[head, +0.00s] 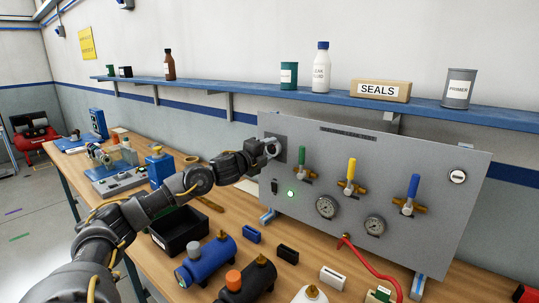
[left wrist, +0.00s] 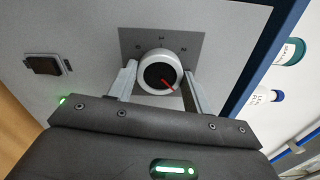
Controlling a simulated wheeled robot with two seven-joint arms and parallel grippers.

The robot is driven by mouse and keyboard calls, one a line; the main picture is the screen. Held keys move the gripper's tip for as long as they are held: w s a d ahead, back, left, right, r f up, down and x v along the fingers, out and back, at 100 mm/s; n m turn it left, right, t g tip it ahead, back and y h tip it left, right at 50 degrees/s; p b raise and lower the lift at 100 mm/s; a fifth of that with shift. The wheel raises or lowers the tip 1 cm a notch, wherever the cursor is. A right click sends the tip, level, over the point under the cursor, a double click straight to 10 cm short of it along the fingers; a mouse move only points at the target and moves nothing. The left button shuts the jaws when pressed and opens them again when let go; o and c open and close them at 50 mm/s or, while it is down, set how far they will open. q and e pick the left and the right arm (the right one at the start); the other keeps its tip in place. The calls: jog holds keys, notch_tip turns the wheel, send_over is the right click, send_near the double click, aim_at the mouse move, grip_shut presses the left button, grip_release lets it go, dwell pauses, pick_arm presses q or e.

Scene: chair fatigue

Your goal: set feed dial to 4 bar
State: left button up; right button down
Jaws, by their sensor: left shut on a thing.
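My right gripper is not in view.
A blue shelf (head: 235,94) runs above. Cylinders and a black bin (head: 180,232) stand on the wooden bench below my arm.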

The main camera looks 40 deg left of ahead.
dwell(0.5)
pick_arm(q)
jog(key=o, duration=1)
jog(key=shift+s+f+b, duration=0.15)
jog(key=shift+s+b, duration=0.2)
jog(key=shift+s, duration=0.05)
jog(key=s+b, duration=0.4)
jog(key=s, duration=0.6)
jog(key=shift+d, duration=0.1)
